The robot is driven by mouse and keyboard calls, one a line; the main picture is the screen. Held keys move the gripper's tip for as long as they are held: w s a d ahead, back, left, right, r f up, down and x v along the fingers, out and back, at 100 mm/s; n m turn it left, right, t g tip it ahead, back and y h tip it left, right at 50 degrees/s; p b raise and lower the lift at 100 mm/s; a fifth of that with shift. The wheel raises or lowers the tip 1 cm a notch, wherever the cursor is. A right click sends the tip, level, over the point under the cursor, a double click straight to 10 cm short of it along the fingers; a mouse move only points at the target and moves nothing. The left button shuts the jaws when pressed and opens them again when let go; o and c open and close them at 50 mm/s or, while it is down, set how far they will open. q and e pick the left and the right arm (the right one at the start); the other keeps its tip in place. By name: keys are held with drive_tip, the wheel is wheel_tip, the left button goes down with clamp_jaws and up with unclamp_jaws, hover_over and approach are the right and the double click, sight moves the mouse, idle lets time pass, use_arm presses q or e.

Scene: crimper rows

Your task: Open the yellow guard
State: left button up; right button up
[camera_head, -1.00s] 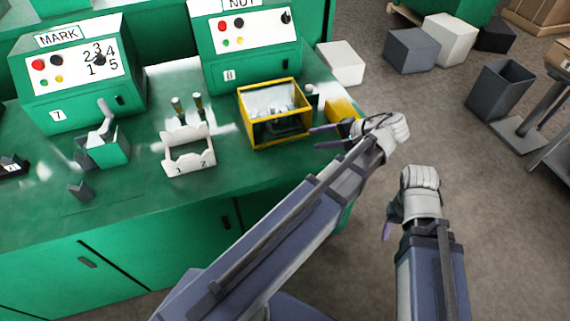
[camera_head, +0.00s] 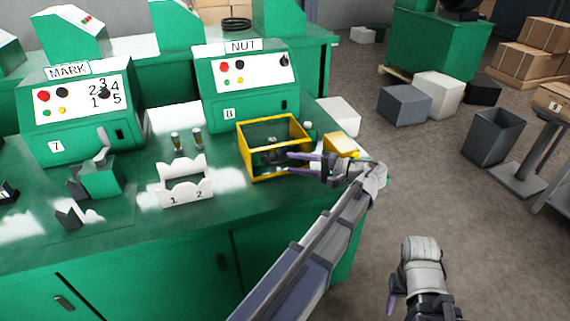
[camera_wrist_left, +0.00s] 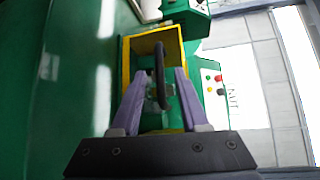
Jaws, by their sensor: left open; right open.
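The yellow guard (camera_head: 243,147) is a box-like yellow frame with see-through panels on the green bench, in front of the NUT machine. Dark parts show inside it. My left gripper (camera_head: 303,163) is at the guard's right side, its fingers overlapping that side in the head view. In the left wrist view the guard (camera_wrist_left: 126,75) is straight ahead. A dark curved handle (camera_wrist_left: 160,75) lies between the open fingers of my left gripper (camera_wrist_left: 161,76); I cannot tell whether they touch it. My right gripper (camera_head: 398,292) hangs low beside the bench, away from the guard, partly hidden by its wrist.
The NUT machine (camera_head: 245,80) stands behind the guard, the MARK machine (camera_head: 80,115) further left. A white holder (camera_head: 185,185) marked 1 and 2 is left of the guard. A yellow block (camera_head: 340,143) is by the left wrist.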

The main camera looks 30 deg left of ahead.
sight(285, 161)
use_arm(q)
drive_tip(key=shift+s+a+f, duration=0.1)
drive_tip(key=shift+a+f, duration=0.05)
drive_tip(key=shift+a, duration=0.75)
drive_tip(key=shift+s+a+f, duration=0.1)
drive_tip(key=shift+a, duration=0.8)
clamp_jaws()
